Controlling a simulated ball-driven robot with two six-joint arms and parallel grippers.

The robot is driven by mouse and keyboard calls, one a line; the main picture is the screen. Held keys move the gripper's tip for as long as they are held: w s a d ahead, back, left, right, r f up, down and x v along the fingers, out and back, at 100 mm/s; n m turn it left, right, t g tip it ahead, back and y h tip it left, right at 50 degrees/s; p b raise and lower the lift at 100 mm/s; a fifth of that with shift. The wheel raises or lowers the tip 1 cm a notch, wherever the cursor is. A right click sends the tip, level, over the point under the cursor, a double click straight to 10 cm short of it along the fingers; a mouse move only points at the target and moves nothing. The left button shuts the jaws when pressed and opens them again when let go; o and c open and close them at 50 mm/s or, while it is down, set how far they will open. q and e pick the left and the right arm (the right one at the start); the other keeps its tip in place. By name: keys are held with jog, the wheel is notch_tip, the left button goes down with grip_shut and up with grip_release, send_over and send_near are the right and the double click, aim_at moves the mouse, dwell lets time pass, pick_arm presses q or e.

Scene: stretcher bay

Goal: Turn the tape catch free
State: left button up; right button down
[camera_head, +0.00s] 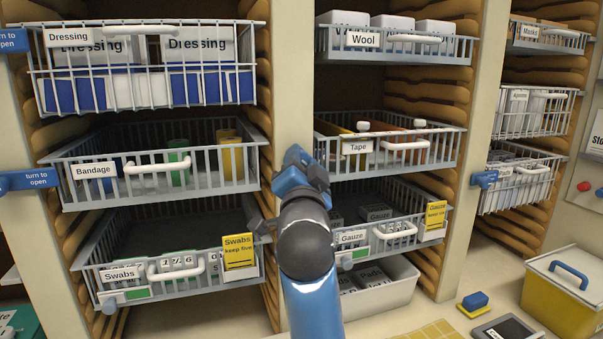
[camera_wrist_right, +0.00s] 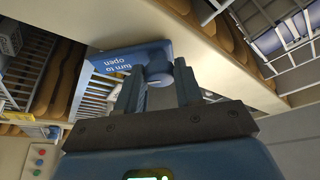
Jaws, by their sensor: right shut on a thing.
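The tape basket (camera_head: 450,150) is a grey wire basket with a white "Tape" label and a white handle, in the middle column. My right gripper (camera_head: 300,170) is at the post on the basket's left side. The right wrist view shows a blue catch (camera_wrist_right: 112,62) marked "turn to open", its round knob between the fingers of my right gripper (camera_wrist_right: 158,84). The gripper is shut on this catch. In the head view the gripper hides the catch, so its exact turn is hard to tell. My left gripper is not in view.
The bandage basket (camera_head: 215,185) and swabs basket (camera_head: 190,290) are left of my arm. The wool basket (camera_head: 455,58) is above the tape basket, the gauze basket (camera_head: 395,240) below. Other blue catches (camera_head: 30,180) sit on the posts. A yellow box (camera_head: 560,300) stands at lower right.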

jog(key=shift+a+r+m+g+h+b, duration=0.1)
jog(key=shift+m+g+h+b, duration=0.35)
jog(key=shift+m, duration=1.2)
jog(key=shift+d+r+m+g+h, duration=0.15)
jog(key=shift+m+g, duration=0.45)
jog(key=shift+m, duration=1.1)
jog(key=shift+a+f+m+g+h+b, duration=0.2)
jog(key=shift+m+g+h, duration=0.3)
jog(key=shift+m, duration=1.15)
jog(key=shift+r, duration=0.15)
jog(key=c, duration=0.8)
grip_release()
jog(key=shift+o, duration=0.2)
